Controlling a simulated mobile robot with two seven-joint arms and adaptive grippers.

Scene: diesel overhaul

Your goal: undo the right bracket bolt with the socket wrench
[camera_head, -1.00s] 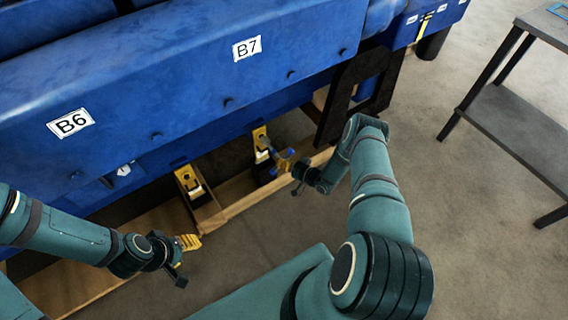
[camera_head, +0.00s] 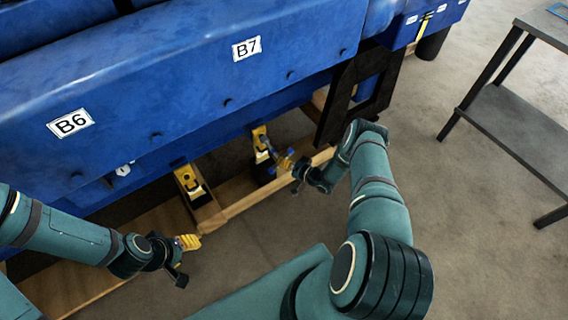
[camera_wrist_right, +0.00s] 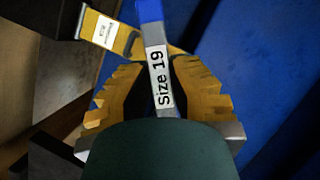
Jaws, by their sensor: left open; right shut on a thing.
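My right gripper (camera_wrist_right: 160,100) is shut on the socket wrench (camera_wrist_right: 158,62), a grey bar with a blue end and a "Size 19" label. The wrench also shows as a small blue piece in the head view (camera_head: 285,161), beside the right yellow bracket (camera_head: 261,143). That bracket lies under the blue engine; a yellow part with a white label (camera_wrist_right: 104,32) is at upper left in the wrist view. The right bracket bolt cannot be made out, nor whether the socket sits on it. My left gripper (camera_head: 186,250) is open and empty at lower left.
The blue engine (camera_head: 190,80), labelled B6 and B7, fills the upper left. A second yellow bracket (camera_head: 189,180) stands left of the first. Wooden beams (camera_head: 240,203) run below the engine. A dark table (camera_head: 510,115) is at right, with bare floor before it.

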